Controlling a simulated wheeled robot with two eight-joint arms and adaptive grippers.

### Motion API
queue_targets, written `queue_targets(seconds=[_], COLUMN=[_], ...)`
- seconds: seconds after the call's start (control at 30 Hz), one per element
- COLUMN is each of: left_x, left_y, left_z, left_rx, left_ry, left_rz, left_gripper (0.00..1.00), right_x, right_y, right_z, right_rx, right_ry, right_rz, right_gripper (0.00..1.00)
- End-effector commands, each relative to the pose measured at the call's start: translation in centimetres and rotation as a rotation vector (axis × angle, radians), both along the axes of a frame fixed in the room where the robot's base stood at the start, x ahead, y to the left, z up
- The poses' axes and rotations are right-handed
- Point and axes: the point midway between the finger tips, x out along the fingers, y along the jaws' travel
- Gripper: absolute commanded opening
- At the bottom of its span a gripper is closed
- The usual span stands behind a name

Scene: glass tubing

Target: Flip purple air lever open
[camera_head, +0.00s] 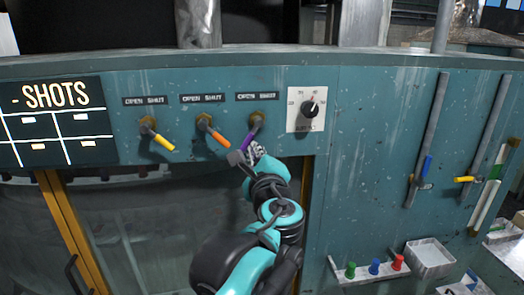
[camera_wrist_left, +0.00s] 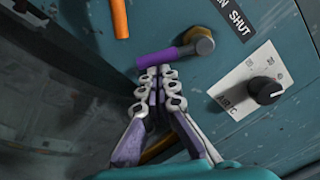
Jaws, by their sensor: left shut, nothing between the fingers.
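The purple lever (camera_head: 252,132) sits on a brass fitting below the rightmost OPEN SHUT label (camera_head: 257,96) on the teal panel. In the head view its handle slants down and to the left. In the left wrist view the purple lever (camera_wrist_left: 158,58) runs left from its brass fitting (camera_wrist_left: 200,44). My left gripper (camera_head: 248,152) is at the lower end of the lever. In the left wrist view the left gripper (camera_wrist_left: 157,72) is shut and empty, with its fingertips right beside the purple handle; whether they touch it I cannot tell. My right gripper is not in view.
An orange lever (camera_head: 213,133) and a yellow lever (camera_head: 157,139) stand left of the purple one. A black dial (camera_head: 309,109) on a white plate is at its right. Blue (camera_head: 425,168) and yellow (camera_head: 466,179) handles are farther right. A dark recess lies below the panel.

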Motion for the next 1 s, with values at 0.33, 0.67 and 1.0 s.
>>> queue_targets(seconds=[0.33, 0.67, 1.0], left_x=[-0.16, -0.20, -0.20], left_y=[1.03, 1.25, 1.24], left_z=[0.37, 0.45, 0.44], left_rx=[0.089, 0.087, 0.086], left_ry=[0.014, 0.014, 0.014], left_rz=[0.001, 0.001, 0.001], left_gripper=[0.00, 0.00, 0.00], right_x=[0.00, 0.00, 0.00], right_y=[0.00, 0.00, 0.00], right_z=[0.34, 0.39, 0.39], right_rx=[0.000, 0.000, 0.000], right_ry=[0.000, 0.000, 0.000], right_rz=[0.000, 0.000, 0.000], right_gripper=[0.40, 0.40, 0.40])
